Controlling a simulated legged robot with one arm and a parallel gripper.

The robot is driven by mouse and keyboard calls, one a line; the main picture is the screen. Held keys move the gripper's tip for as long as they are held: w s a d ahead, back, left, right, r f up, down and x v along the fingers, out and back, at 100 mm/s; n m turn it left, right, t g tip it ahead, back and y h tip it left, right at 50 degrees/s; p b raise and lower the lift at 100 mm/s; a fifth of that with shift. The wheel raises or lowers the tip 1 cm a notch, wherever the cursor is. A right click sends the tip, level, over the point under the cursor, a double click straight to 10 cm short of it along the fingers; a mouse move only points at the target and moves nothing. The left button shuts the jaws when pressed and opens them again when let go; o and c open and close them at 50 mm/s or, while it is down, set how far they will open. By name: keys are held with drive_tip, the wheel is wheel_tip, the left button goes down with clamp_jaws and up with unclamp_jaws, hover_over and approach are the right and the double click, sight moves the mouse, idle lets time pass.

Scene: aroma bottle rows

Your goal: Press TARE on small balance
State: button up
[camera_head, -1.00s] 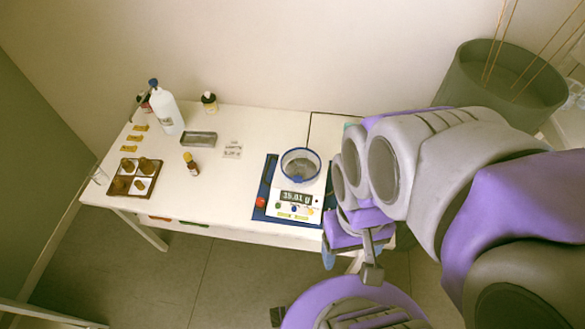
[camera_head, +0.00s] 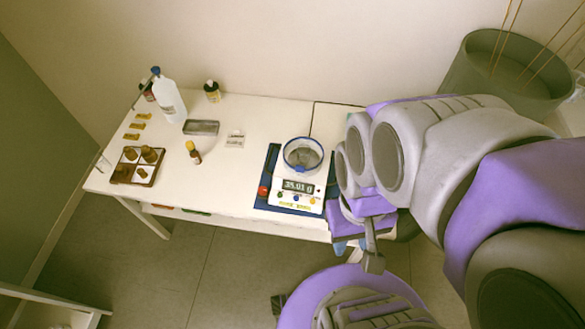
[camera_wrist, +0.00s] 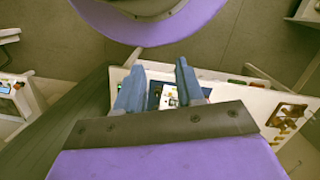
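The small balance (camera_head: 297,190) stands on a blue mat at the right part of the white table. Its display reads about 38.01 g, and a round glass dish (camera_head: 303,154) with a blue rim sits on its pan. Several small coloured buttons line its front; their labels are too small to read. My gripper is mostly hidden behind my arm in the head view, just right of the balance. In the wrist view my gripper (camera_wrist: 158,88) has its two blue fingers apart with nothing between them; part of the balance (camera_wrist: 170,98) shows beyond them.
On the table (camera_head: 225,173) stand a large white bottle (camera_head: 168,100), a metal tray (camera_head: 201,128), a small amber bottle (camera_head: 193,152) and a sectioned brown tray (camera_head: 137,165). A green bin (camera_head: 507,72) with sticks stands at the back right.

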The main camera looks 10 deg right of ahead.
clamp_jaws()
idle(1.2)
